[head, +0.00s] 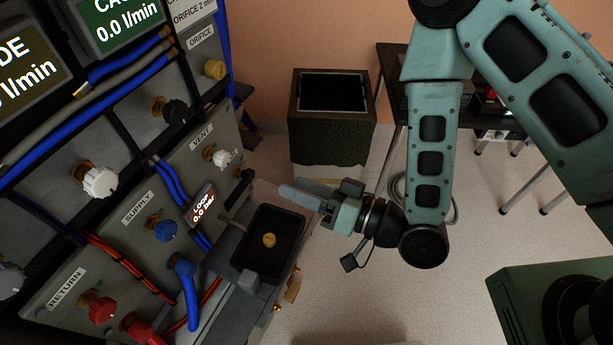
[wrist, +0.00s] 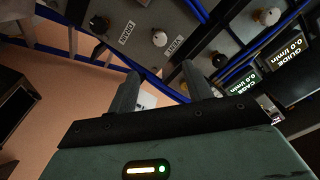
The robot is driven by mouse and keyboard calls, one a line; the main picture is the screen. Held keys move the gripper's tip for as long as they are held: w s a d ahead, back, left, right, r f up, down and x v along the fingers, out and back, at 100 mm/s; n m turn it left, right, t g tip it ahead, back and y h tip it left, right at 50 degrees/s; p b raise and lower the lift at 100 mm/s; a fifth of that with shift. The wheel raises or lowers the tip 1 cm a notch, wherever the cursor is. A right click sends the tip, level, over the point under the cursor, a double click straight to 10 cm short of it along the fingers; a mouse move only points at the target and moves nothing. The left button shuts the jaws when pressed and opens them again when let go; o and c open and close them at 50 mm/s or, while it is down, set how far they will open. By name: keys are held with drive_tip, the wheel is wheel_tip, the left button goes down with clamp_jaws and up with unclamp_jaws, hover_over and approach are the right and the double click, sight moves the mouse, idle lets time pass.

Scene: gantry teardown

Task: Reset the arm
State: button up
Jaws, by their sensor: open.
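My teal arm reaches down from the upper right in the head view. My gripper (head: 283,190) is at its end, pointing left toward the panel, above and beyond the black tray (head: 243,258). In the wrist view my gripper (wrist: 158,78) shows two grey fingers standing apart with nothing between them. Its fingertips point toward the panel with its knobs and labels. In the head view the two fingers overlap, so the gap between them is hard to see.
The panel (head: 136,207) on the left has knobs, blue and red hoses and displays; the LOOP display (head: 202,207) reads 0.0 bar. A brass-coloured round part (head: 269,240) lies in the tray. A dark open bin (head: 331,125) stands behind.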

drive_tip(key=shift+s+d, duration=0.15)
drive_tip(key=shift+d, duration=0.15)
drive_tip(key=shift+a, duration=0.1)
idle(0.3)
drive_tip(key=w+d+r+n+g+h+b, duration=0.1)
drive_tip(key=d+r+n+g+h+b, duration=0.3)
drive_tip(key=h, duration=0.7)
drive_tip(key=s+d+r+g+h, duration=0.4)
drive_tip(key=s+d, duration=0.4)
drive_tip(key=s, duration=0.2)
drive_tip(key=shift+d+r+m, duration=0.4)
drive_tip(key=shift+r, duration=0.05)
